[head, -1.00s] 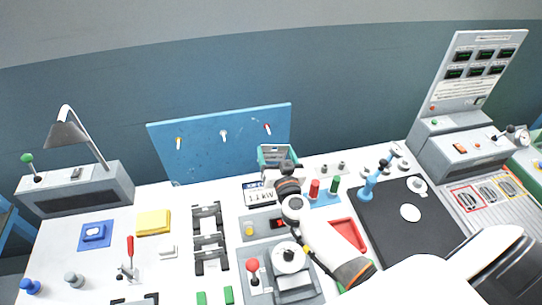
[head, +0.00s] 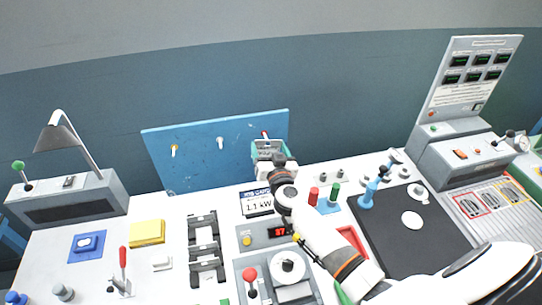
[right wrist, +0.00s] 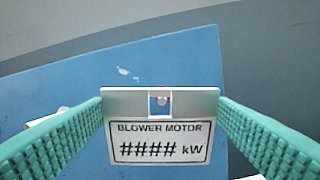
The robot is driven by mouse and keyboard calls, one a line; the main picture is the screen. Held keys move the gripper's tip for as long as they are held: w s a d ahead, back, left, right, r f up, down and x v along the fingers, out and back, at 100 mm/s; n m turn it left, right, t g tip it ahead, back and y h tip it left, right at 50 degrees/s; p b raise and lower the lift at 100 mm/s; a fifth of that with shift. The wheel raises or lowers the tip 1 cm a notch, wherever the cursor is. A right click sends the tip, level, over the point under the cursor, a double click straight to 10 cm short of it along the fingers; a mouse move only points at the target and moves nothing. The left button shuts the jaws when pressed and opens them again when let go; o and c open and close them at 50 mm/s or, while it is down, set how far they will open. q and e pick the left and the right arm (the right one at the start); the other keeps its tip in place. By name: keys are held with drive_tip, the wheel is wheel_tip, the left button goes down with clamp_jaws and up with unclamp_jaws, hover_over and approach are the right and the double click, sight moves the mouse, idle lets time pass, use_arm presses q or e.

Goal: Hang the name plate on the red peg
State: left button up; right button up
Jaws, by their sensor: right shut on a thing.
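The name plate (right wrist: 160,139) is white, with "BLOWER MOTOR" and a kW line and a square hole in its top tab. My right gripper (right wrist: 160,130) is shut on it, a green finger at each side edge. In the head view my right gripper (head: 268,148) is at the lower right of the blue board. The red peg (head: 265,133) shows just above the fingers there. In the right wrist view a bit of red and a pale round end show in the plate's hole; I cannot tell whether the peg passes through it. My left gripper is out of view.
The blue board (head: 195,150) also carries an orange-yellow peg (head: 174,149) and a white peg (head: 220,142). A 1.1 kW sign (head: 257,203) stands below my right gripper. Red and green posts (head: 314,195) stand to the right of my forearm.

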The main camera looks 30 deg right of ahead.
drive_tip(key=shift+b+x, duration=0.6)
drive_tip(key=shift+x, duration=0.65)
drive_tip(key=shift+w+d+f+p, duration=0.1)
drive_tip(key=shift+w+f+p, duration=0.1)
drive_tip(key=shift+w+p, duration=0.15)
drive_tip(key=o, duration=1.1)
drive_tip(key=shift+c, duration=0.2)
